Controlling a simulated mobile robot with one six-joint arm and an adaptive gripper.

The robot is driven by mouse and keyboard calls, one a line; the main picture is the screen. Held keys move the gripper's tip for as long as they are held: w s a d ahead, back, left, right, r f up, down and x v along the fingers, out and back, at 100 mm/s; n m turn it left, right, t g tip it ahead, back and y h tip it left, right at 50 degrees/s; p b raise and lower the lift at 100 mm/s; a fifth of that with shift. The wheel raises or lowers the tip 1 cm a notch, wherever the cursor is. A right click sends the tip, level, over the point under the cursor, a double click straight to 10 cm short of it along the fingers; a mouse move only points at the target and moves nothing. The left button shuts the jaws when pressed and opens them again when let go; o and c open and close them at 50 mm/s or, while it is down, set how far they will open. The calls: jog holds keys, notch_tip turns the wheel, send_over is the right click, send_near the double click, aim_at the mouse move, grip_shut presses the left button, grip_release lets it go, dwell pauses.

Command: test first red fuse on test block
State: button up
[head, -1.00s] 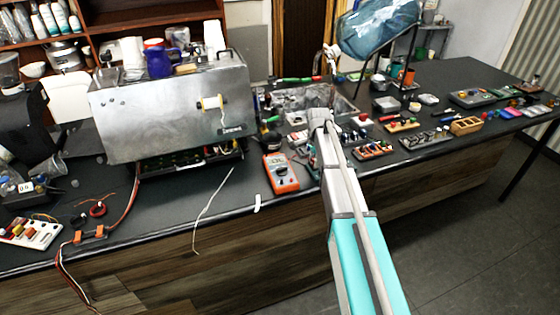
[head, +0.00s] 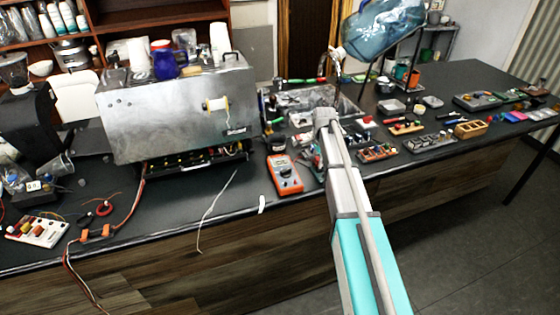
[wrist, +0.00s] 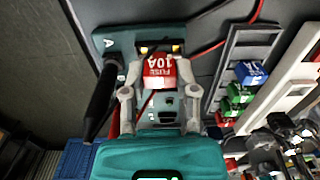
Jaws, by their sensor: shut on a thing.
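A red fuse (wrist: 160,72) marked "FUSE 10A" sits between the fingertips of my gripper (wrist: 160,82) in the wrist view. My gripper is shut on it. The fuse is over the teal test block (wrist: 112,44), which bears a letter A. Two brass-coloured contacts show just beyond the fuse's far edge. I cannot tell whether the fuse touches them. A black probe (wrist: 100,103) stands at the block's left side. In the head view my arm reaches over the counter and hides the fuse and fingertips.
In the wrist view a grey rack holds a blue fuse (wrist: 250,73) and green fuses (wrist: 239,93) at the right. In the head view an orange multimeter (head: 285,175) lies left of my arm, near the counter's front edge. A metal brewer (head: 175,110) stands farther left.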

jog(key=shift+r+p, duration=1.7)
jog(key=shift+r, duration=0.2)
